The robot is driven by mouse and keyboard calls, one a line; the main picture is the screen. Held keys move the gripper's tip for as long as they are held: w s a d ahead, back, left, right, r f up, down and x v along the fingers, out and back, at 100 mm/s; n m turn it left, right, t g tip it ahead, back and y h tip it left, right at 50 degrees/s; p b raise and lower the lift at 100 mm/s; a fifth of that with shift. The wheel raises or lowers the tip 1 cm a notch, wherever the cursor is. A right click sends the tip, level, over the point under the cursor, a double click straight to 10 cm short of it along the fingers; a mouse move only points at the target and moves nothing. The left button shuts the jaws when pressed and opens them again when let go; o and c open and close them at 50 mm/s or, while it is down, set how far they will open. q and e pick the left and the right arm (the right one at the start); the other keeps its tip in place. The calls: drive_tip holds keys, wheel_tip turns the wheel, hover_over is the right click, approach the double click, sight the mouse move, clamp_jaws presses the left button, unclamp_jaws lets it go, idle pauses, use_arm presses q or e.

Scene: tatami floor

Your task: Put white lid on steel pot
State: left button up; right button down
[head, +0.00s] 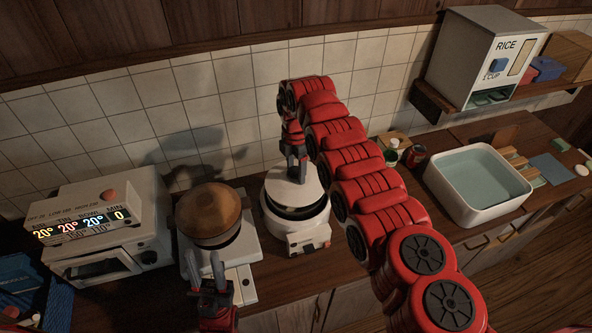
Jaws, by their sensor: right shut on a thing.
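My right gripper (297,155) reaches down from the red arm and is shut on the white lid (291,188). The lid is above a round white cooker (318,229), and a dark gap shows between them at the front. I cannot tell whether the lid touches the cooker's rim at the back. A pot with a round wooden top (211,208) stands to the left; its side is mostly hidden, so I cannot tell if it is steel. My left gripper (206,262) is in front of this pot, its fingers apart and empty.
A white oven-like appliance (105,232) with a lit display stands at the left. A rice dispenser (487,55) stands on a shelf. The tiled wall closes the back.

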drive_tip(key=shift+f, duration=0.1)
idle(0.5)
drive_tip(key=shift+d+f+b, duration=0.1)
drive_tip(key=shift+f+b, duration=0.2)
drive_tip(key=shift+b, duration=0.4)
drive_tip(key=shift+f+b, duration=0.35)
drive_tip(key=shift+b, duration=0.35)
drive_tip(key=shift+f, duration=0.15)
drive_tip(key=shift+f+b, duration=0.2)
drive_tip(key=shift+b, duration=0.4)
idle(0.4)
drive_tip(key=shift+f+b, duration=0.3)
drive_tip(key=shift+b, duration=0.25)
drive_tip(key=shift+f, duration=0.1)
idle(0.4)
